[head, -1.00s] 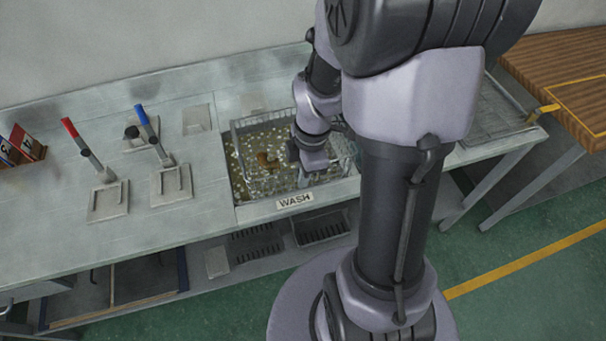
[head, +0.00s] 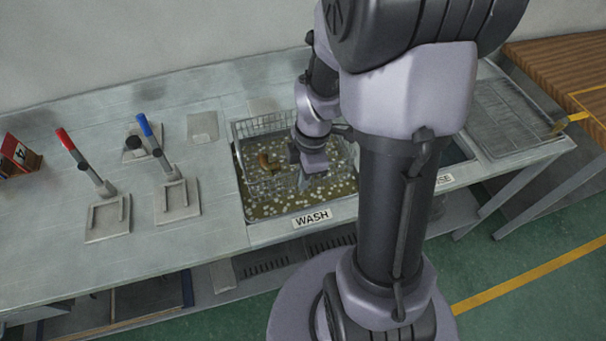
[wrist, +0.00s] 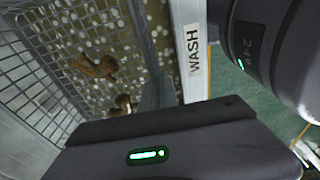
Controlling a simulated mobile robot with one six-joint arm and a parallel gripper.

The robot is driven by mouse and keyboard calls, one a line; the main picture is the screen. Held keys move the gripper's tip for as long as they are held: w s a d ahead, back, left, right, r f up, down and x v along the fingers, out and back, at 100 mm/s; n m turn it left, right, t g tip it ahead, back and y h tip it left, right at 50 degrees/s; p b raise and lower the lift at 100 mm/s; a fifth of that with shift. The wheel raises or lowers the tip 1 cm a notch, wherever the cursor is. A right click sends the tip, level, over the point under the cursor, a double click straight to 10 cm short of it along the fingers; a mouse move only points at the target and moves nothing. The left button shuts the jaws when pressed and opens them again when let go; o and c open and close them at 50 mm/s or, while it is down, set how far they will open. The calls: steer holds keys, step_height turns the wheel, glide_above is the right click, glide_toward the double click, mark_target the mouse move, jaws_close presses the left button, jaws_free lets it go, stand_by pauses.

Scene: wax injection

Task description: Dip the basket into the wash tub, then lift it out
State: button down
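The wire basket (head: 243,128) hangs at the wash tub (head: 252,218), its rim above the tub's back edge. Small brown pieces lie in it; they also show in the wrist view (wrist: 92,66). The tub holds brownish water dotted with white flecks, with a WASH label on its front edge. My gripper (head: 306,182) is over the tub at the basket's right side and appears shut on the basket; the grip itself is hidden. In the wrist view a grey finger (wrist: 155,88) reaches down beside the mesh. Whether the basket's bottom clears the water I cannot tell.
Left of the tub stand a red-handled lever (head: 80,155) and a blue-handled lever (head: 156,147). A second basin, partly hidden by my arm, lies right of the tub, then a wire drain rack (head: 510,115). A wooden table (head: 570,60) stands at the far right.

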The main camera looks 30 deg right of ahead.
step_height(320, 180, down, 9)
steer(key=b, duration=0.8)
steer(key=shift+f, duration=0.1)
stand_by(5.4)
